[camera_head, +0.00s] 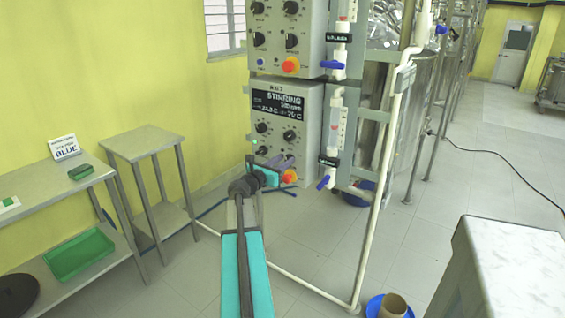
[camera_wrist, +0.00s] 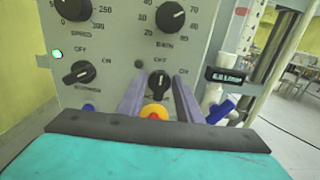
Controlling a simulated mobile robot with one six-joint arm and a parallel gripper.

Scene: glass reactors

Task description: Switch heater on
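The lower grey control box (camera_head: 310,118) has a lit display (camera_head: 278,104) reading STIRRING. In the wrist view, a black OFF/ON knob (camera_wrist: 158,84) sits at the lower right of its panel. My gripper (camera_wrist: 159,80) is open, with one finger on each side of this knob; whether they touch it is unclear. The label under the knob is hidden. Another OFF/ON knob (camera_wrist: 79,73) is at the left, its pointer toward upper right, with a blurred label. In the head view, my gripper (camera_head: 283,163) is at the lower front of the box.
A red-and-yellow button (camera_wrist: 155,112) lies just below the knob, between my fingers. Valves with blue handles (camera_head: 325,181) stand close at the right. A second control box (camera_head: 285,35) is above. Steel tables (camera_head: 150,143) stand at the left.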

